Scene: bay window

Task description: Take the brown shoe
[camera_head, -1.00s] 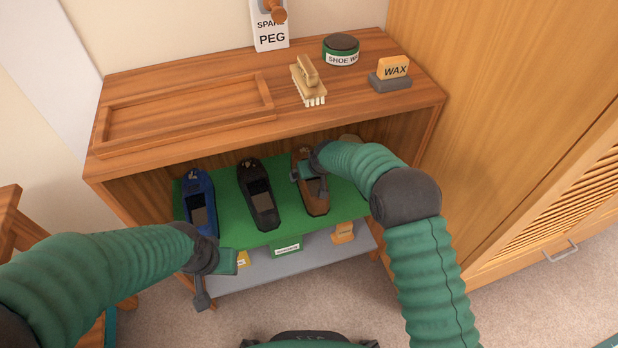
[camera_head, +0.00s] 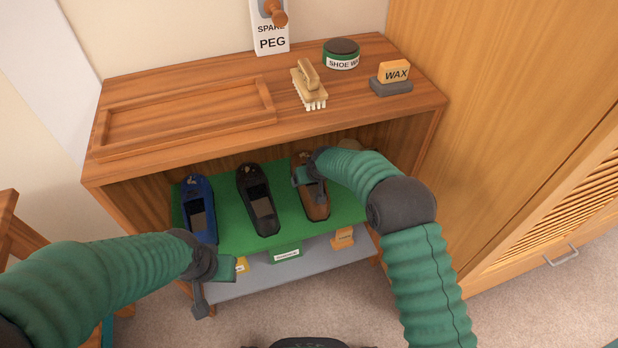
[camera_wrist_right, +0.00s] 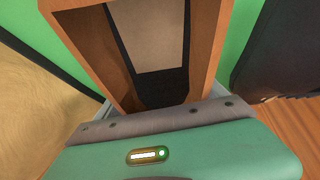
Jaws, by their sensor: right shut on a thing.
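The brown shoe (camera_head: 317,205) stands on the green mat (camera_head: 281,230) on the cabinet's upper inner shelf, at the right of a row of shoes. My right gripper (camera_head: 309,179) is over it and shut on it. In the right wrist view the brown shoe (camera_wrist_right: 207,45) rises from my right gripper (camera_wrist_right: 155,110), its dark inside and tan insole showing. The fingertips are mostly hidden there. My left gripper (camera_head: 213,285) hangs in front of the shelf at the left, apart from the shoes; its jaw opening is unclear.
A black shoe (camera_head: 258,200) and a blue shoe (camera_head: 198,210) stand left of the brown one. The wooden top (camera_head: 200,130) overhangs them, carrying a brush (camera_head: 309,84), a tin (camera_head: 341,54) and a wax block (camera_head: 392,77). A grey lower shelf (camera_head: 270,277) holds small boxes.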

